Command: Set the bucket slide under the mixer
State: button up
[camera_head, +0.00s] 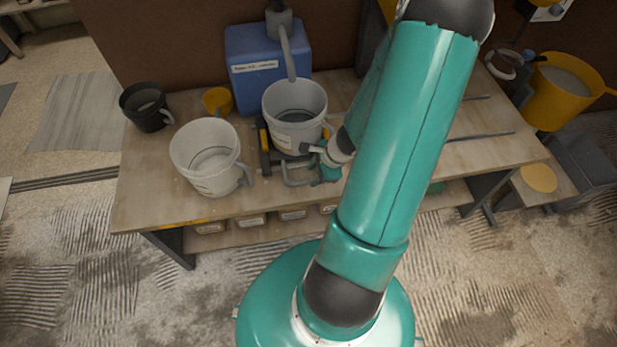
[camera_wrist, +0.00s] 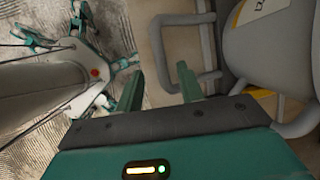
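The bucket slide is a dark frame with yellow side pieces and a grey U-shaped handle (camera_head: 297,184) at its front edge. A white bucket (camera_head: 293,113) stands on it, below the grey spout of a blue tank. The handle also shows in the wrist view (camera_wrist: 158,50), with the bucket (camera_wrist: 268,45) to its right. My gripper (camera_head: 326,170) is beside the handle's right end. In the wrist view my gripper (camera_wrist: 158,72) is open, with its fingers on either side of one handle bar in the picture. I cannot tell whether they touch it. I cannot make out the mixer; my arm hides part of the bench.
The blue tank (camera_head: 262,62) stands at the back of the wooden bench (camera_head: 145,195). A second white bucket (camera_head: 207,160), a black bucket (camera_head: 146,108) and a yellow cup (camera_head: 216,101) stand to the left. Dark rails (camera_head: 480,136) lie at right. A yellow bucket (camera_head: 560,95) is farther right.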

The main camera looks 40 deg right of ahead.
aim_at(307, 181)
jog(key=shift+x, duration=1.95)
grip_shut()
